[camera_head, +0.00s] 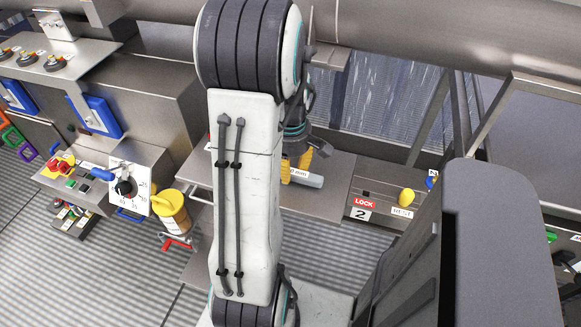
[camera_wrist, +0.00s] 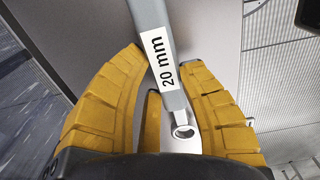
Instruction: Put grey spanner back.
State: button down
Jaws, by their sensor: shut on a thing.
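The grey spanner (camera_wrist: 181,103) carries a white "20 mm" label and has a ring end near my palm in the wrist view. It runs up between the yellow fingers of my gripper (camera_wrist: 158,62), which is shut on it. In the head view my gripper (camera_head: 296,165) is partly hidden behind my arm, and a short labelled piece of the spanner (camera_head: 308,179) sticks out to the right. It is over a grey metal bench top (camera_head: 325,202); I cannot tell whether it touches it. The spanner's far end is out of the wrist view.
Right of the spanner is a panel with a red LOCK label (camera_head: 365,203), a "2" label and a yellow knob (camera_head: 406,197). Left stand a yellow tub (camera_head: 171,211) and a dial box (camera_head: 126,188). A thick pipe (camera_head: 440,35) crosses behind.

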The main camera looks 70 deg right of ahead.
jog(key=shift+f, duration=0.25)
jog(key=shift+f, duration=0.2)
jog(key=c, duration=0.9)
grip_release()
jog(key=shift+r, duration=0.1)
notch_tip(320, 180, up, 10)
jog(key=shift+a+r+p, duration=0.1)
jog(key=shift+p, duration=0.45)
jog(key=shift+r+b, duration=0.3)
jog(key=shift+r, duration=0.75)
